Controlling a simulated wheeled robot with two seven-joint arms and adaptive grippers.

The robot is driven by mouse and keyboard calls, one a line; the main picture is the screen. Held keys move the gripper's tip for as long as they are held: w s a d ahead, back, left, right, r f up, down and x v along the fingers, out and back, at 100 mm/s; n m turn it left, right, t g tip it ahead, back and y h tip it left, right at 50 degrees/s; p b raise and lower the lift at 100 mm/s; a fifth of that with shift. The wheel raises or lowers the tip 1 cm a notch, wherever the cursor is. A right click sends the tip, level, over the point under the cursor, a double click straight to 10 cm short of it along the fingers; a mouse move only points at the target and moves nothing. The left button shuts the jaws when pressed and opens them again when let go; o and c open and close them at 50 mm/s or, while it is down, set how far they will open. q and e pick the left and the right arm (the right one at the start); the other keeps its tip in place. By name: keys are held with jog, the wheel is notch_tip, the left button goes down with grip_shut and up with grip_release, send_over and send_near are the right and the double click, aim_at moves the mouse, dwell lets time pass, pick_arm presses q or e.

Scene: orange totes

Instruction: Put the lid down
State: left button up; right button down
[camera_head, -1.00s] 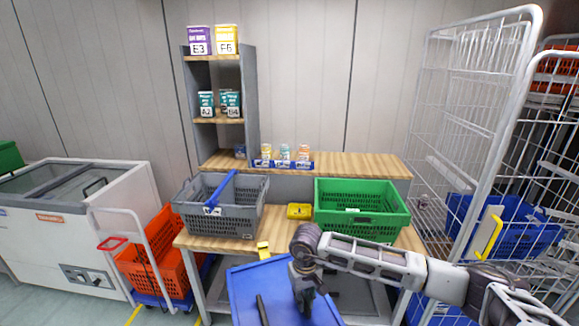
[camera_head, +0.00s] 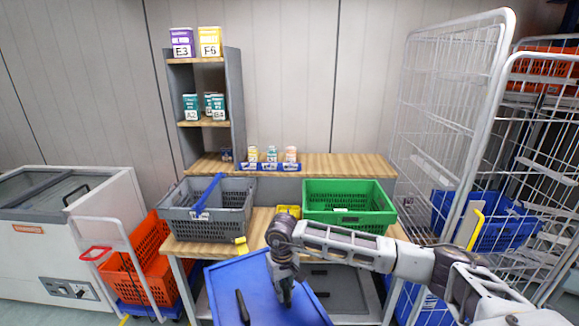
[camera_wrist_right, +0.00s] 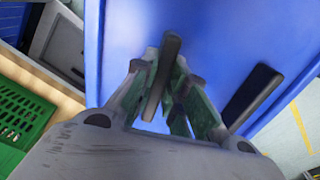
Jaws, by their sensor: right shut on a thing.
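The lid (camera_head: 225,280) is a flat blue panel with dark handles, in the lower middle of the head view in front of the table. In the right wrist view the lid (camera_wrist_right: 230,40) fills much of the picture. My right gripper (camera_head: 285,300) is over the lid. In the right wrist view its fingers (camera_wrist_right: 168,105) are shut around one dark handle (camera_wrist_right: 169,50). A second dark handle (camera_wrist_right: 252,95) is free to the right; it also shows in the head view (camera_head: 242,306). My left gripper is not in view.
Behind the lid, a wooden table (camera_head: 262,222) bears a grey basket (camera_head: 210,222), a green crate (camera_head: 348,218) and a small yellow bin (camera_head: 288,211). An orange tote (camera_head: 130,275) on a trolley stands left. A wire cage (camera_head: 440,120) stands right.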

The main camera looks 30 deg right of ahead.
jog(key=w+d+r+m, duration=0.3)
jog(key=w+d+r, duration=0.2)
jog(key=d+r, duration=0.4)
jog(key=w+d+r+m, duration=0.4)
jog(key=w+d+r, duration=0.1)
jog(key=d+r, duration=0.45)
jog(key=s+d+r+m, duration=0.2)
jog(key=s+d+m, duration=0.3)
jog(key=m, duration=1.1)
jog(key=shift+s+d+r, duration=0.2)
jog(key=shift+d+r, duration=0.05)
jog(key=shift+d, duration=0.5)
jog(key=shift+r+m, duration=0.1)
jog(key=shift+m, duration=0.2)
